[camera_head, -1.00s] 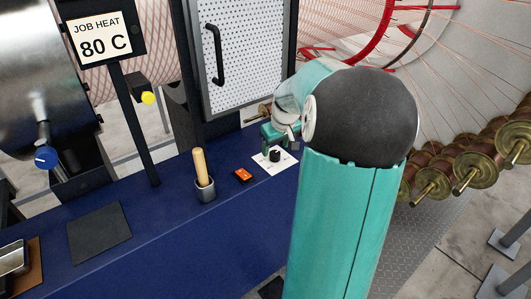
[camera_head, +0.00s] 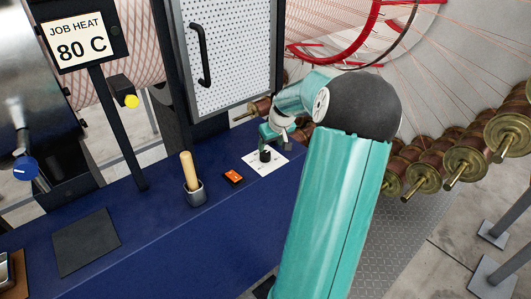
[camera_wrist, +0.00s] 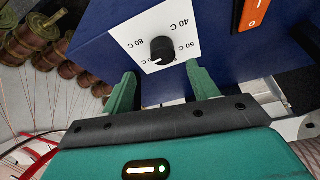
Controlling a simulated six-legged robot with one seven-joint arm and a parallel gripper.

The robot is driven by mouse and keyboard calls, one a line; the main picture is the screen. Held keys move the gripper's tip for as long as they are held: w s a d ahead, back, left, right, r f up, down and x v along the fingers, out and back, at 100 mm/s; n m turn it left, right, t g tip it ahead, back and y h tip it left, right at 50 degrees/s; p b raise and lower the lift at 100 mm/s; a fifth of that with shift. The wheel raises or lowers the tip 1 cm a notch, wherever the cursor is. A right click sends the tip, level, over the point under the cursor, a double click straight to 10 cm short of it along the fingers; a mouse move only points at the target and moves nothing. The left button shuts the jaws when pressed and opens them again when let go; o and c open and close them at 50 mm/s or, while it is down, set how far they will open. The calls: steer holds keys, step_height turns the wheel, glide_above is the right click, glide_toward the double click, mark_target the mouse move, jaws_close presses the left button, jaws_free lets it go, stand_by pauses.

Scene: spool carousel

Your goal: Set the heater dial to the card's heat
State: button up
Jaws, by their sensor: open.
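The job card (camera_head: 80,38) on a post at the upper left reads "JOB HEAT 80 C". The heater dial is a black knob (camera_head: 265,156) on a white scale plate (camera_head: 272,164), at the bench's far right end. In the wrist view the knob (camera_wrist: 162,50) stands on the plate, with 40 C, 50 C and 80 C legible around it; another mark is partly hidden. I cannot clearly tell where its pointer stands. My gripper (camera_wrist: 160,72) is open, its two fingers spread on either side of the knob and just short of it. In the head view my gripper (camera_head: 272,136) is over the dial.
A perforated door (camera_head: 230,50) rises behind. Brass-ended spools (camera_head: 465,160) stand at the right. The blue bench front is clear.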

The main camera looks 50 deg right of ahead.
mark_target(266, 154)
steer(key=x, duration=0.7)
steer(key=shift+w+a, duration=0.15)
steer(key=shift+w, duration=0.1)
steer(key=shift+c, duration=0.2)
steer(key=c, duration=0.9)
